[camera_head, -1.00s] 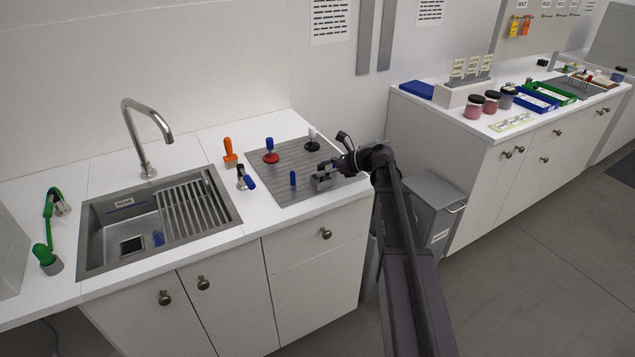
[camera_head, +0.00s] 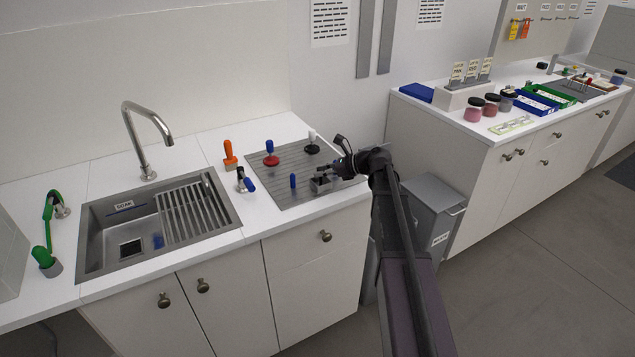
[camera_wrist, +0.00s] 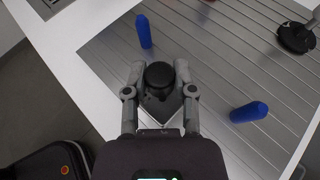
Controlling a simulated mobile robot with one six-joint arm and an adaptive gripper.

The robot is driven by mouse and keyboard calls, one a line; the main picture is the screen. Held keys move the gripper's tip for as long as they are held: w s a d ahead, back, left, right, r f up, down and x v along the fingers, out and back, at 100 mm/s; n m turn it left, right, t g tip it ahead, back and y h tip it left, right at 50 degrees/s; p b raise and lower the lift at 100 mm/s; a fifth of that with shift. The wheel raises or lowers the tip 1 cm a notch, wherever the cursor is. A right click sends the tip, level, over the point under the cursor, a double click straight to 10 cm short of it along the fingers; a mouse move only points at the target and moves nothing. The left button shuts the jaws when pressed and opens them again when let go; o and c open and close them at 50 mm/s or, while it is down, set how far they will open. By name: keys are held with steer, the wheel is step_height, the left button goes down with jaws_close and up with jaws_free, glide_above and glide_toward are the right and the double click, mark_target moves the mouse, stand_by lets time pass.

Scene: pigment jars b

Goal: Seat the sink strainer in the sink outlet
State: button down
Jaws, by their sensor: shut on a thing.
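My gripper (camera_wrist: 160,82) is shut on a black knob with a grey square-edged body under it, which looks like the sink strainer (camera_wrist: 160,104). In the head view my gripper (camera_head: 327,174) is over the right part of the grooved drainboard, with the strainer's grey body (camera_head: 320,186) below it. I cannot tell whether the strainer touches the board. The sink outlet (camera_head: 130,247) is a dark square opening in the floor of the sink (camera_head: 98,232), far to the left of my gripper. It looks open.
The tap (camera_head: 139,135) arches behind the sink. A blue piece (camera_head: 158,241) lies near the outlet.

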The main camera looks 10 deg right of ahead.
mark_target(322, 168)
steer(key=shift+r, duration=0.1)
stand_by(0.3)
step_height(322, 168, up, 3)
steer(key=p, duration=0.3)
steer(key=shift+r+p, duration=0.2)
steer(key=shift+p, duration=0.1)
steer(key=s+d+r+p, duration=0.1)
steer(key=s+d, duration=0.8)
steer(key=s, duration=0.3)
steer(key=shift+s+d+r, duration=0.2)
steer(key=shift+s+d, duration=0.1)
steer(key=shift+s, duration=0.05)
steer(key=shift+w+r+p, duration=0.1)
steer(key=shift+r+p, duration=0.25)
steer(key=shift+p, duration=0.2)
